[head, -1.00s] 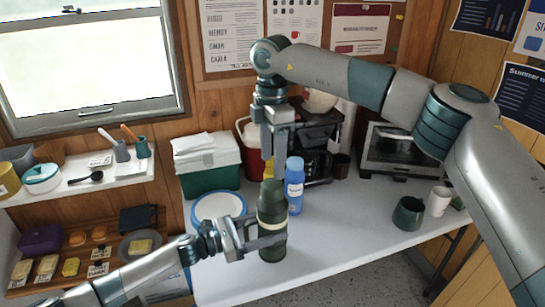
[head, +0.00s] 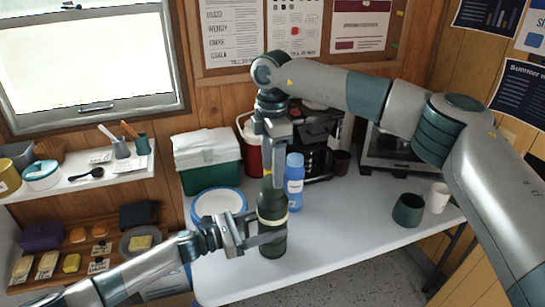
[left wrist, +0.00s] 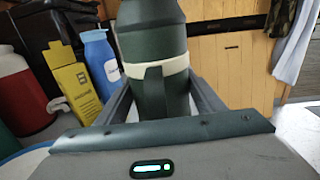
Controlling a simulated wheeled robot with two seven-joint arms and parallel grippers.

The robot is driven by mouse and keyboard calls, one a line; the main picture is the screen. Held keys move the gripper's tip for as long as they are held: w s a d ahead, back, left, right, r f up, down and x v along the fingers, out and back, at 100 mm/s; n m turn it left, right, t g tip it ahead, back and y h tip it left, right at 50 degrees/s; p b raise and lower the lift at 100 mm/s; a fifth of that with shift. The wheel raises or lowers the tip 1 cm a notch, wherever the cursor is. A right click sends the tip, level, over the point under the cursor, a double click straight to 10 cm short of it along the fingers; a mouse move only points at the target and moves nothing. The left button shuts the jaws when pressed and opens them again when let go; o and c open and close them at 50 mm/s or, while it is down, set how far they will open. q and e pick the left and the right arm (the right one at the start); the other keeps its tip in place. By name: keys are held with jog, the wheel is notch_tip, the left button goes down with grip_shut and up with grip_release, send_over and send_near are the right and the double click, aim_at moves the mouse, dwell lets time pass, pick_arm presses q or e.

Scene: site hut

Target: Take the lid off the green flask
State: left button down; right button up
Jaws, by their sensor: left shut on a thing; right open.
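The dark green flask (head: 271,213), with a cream band, stands upright near the table's front edge. It also shows in the left wrist view (left wrist: 152,45), its top cut off by the upper edge. My left gripper (head: 268,235) is shut on the flask's body, just below the band; its fingers flank the body in the left wrist view (left wrist: 155,105). My right gripper (head: 273,178) is open and points down at the flask's top from above. Its fingers partly hide the lid, so I cannot tell whether they touch it.
A blue bottle (head: 294,182) stands close to the flask's right. Behind are a green and white cooler (head: 208,174), a red jug (head: 250,150) and a coffee maker (head: 318,150). A blue-rimmed plate (head: 195,222) lies left.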

jog(key=shift+f, duration=2.1)
